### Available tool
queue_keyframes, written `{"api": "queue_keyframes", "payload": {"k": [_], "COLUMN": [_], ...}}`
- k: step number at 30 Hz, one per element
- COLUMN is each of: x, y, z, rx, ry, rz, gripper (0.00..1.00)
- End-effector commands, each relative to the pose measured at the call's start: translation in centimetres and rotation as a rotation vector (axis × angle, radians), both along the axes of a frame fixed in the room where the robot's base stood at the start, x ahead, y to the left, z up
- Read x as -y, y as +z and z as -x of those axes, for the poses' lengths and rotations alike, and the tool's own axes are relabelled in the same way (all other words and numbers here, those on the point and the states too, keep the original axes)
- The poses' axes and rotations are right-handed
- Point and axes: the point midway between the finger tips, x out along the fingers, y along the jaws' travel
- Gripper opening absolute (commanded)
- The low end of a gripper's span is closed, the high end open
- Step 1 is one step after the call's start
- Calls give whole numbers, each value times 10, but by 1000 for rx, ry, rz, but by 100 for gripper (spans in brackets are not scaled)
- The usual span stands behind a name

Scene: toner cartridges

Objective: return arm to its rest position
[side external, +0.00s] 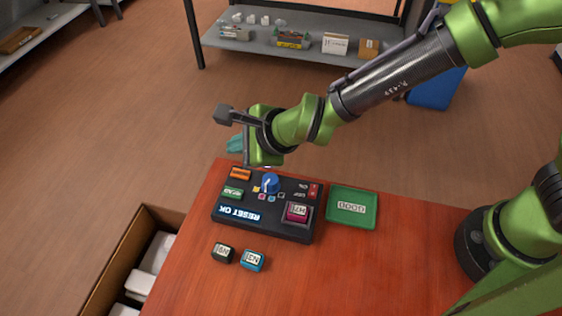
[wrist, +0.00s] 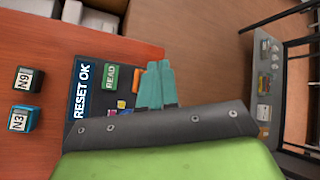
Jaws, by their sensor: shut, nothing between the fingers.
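My gripper (side external: 236,143) is above the far left edge of the black control panel (side external: 262,233) in the side view. In the wrist view its two teal fingers (wrist: 156,84) lie together, shut and empty. My arm reaches in from the right, raised over the table. The panel's display reads "RESET OK". A magenta cartridge (side external: 298,211) sits in the panel's right part. A blue knob (side external: 270,183), a green READ button (side external: 232,193) and an orange button (side external: 240,174) also show. The wrist view hides much of the panel behind my gripper.
A black cartridge marked N9 (side external: 222,253) and a blue one marked N3 (side external: 252,260) stand on the red table (side external: 340,265) before the panel. A green tray (side external: 369,224) lies right of it. An open box (side external: 101,277) is at left; a shelf (side external: 300,51) is behind.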

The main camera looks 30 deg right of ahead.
Motion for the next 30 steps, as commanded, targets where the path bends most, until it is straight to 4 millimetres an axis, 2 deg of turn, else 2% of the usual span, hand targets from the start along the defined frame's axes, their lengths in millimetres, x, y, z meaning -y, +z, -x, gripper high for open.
{"api": "queue_keyframes", "payload": {"k": [18,20,22,24,26,29,30], "x": [-2,-6,-11,-10,-1,26,40], "y": [-1,-4,-11,-3,9,35,46], "z": [2,7,22,36,45,58,63], "rx": [3,3,5,31,65,138,171], "ry": [35,107,256,428,566,784,866], "rz": [18,47,108,164,207,289,328], "gripper": [0,0,0,0,0,0,0]}}
